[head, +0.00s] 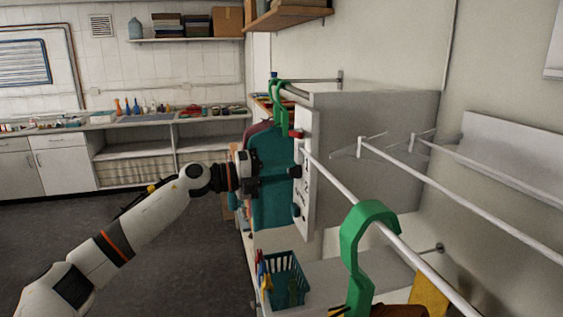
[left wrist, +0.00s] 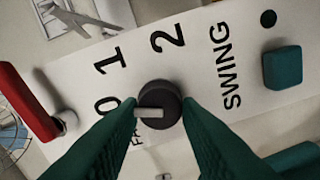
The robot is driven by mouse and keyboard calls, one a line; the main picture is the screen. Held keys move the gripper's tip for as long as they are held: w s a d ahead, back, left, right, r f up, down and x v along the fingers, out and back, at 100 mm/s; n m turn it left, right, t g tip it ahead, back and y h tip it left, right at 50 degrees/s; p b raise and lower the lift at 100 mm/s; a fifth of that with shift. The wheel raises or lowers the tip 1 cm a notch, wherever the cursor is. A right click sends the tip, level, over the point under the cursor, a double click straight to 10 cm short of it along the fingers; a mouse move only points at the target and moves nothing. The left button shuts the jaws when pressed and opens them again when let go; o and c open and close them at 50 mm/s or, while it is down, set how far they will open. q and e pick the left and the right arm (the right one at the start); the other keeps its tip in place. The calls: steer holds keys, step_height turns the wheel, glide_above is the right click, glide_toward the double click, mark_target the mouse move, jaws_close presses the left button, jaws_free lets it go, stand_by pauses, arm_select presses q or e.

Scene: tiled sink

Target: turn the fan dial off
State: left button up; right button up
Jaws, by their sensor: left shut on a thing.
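The fan dial (left wrist: 160,106) is a dark round knob with a light bar, on a white panel (left wrist: 215,105) marked 0, 1, 2 and SWING. The bar points left in the left wrist view, roughly toward the 0. My left gripper (left wrist: 159,104) has its two dark green fingers on either side of the dial and is shut on it. In the head view my left gripper (head: 292,173) reaches the face of the white panel (head: 307,190); its fingers hide the dial there. My right gripper is not in view.
A red lever (left wrist: 25,100) and a teal block (left wrist: 282,68) flank the dial. Teal cloth (head: 268,205) hangs beside the gripper. A green hanger (head: 352,240) and white rails (head: 380,213) are at the front right. A teal basket (head: 285,275) sits below.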

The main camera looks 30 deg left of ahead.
arm_select(q)
steer(key=shift+n+p, duration=1.4)
steer(key=shift+n, duration=0.4)
steer(key=o, duration=1)
steer(key=shift+c, duration=0.2)
steer(key=shift+f, duration=0.1)
steer(key=b+v, duration=1.2)
steer(key=b, duration=0.4)
steer(key=shift+b, duration=0.4)
